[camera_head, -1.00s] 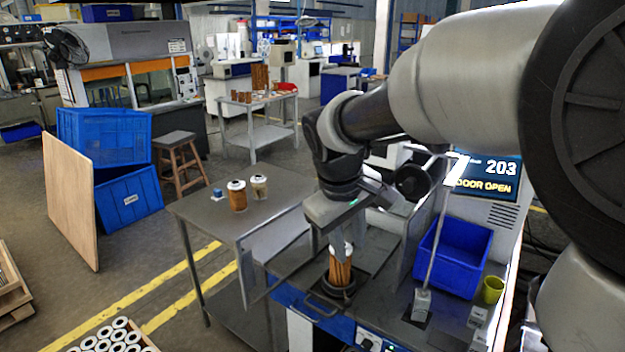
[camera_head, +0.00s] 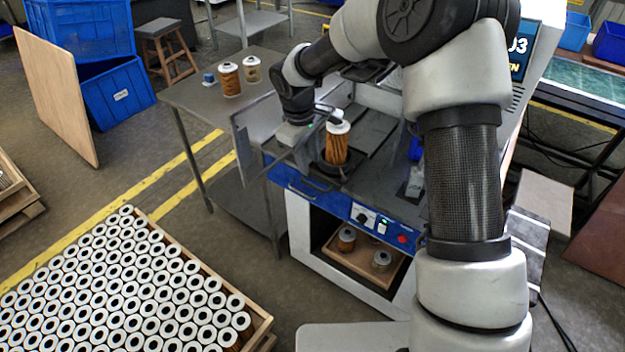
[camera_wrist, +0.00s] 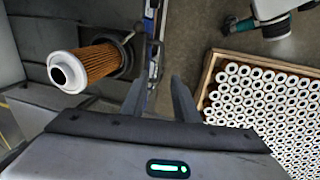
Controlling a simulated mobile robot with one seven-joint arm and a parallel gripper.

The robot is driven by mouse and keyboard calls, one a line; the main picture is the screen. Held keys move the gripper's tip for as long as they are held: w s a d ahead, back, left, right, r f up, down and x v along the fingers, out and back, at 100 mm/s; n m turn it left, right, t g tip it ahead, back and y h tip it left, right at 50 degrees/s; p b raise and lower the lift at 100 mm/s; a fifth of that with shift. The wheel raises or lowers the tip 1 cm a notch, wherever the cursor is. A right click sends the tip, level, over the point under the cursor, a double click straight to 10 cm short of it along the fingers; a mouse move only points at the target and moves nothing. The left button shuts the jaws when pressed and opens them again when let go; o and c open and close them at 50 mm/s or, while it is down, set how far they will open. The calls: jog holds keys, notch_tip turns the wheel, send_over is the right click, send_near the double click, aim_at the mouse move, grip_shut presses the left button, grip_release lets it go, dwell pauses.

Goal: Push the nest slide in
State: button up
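The nest slide (camera_head: 335,173) is a dark holder on the machine's work deck, near its front edge. A pleated orange-brown filter cartridge (camera_head: 337,145) with white ends stands upright in it. The cartridge (camera_wrist: 100,62) and the dark nest (camera_wrist: 126,50) also show at the left of the wrist view. A bar handle (camera_wrist: 157,50) shows beside the nest in that view. My gripper (camera_wrist: 158,88) has its two fingers apart with nothing between them. It is beside the nest, apart from the cartridge. In the head view my wrist hides the fingertips.
A grey open door panel (camera_head: 250,125) stands left of the deck. A side table (camera_head: 190,95) holds two cartridges and a small blue item. A crate of white-ended cartridges (camera_head: 262,325) is on the floor at front left. The machine's front has buttons and an open lower bay (camera_head: 362,245).

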aim_at(314, 185)
jog(key=f, duration=0.3)
jog(key=w+f, duration=0.1)
jog(key=f, duration=0.2)
jog(key=d+f, duration=0.1)
jog(key=f, duration=0.1)
jog(key=shift+w+f, duration=0.15)
jog(key=shift+f, duration=0.25)
grip_shut()
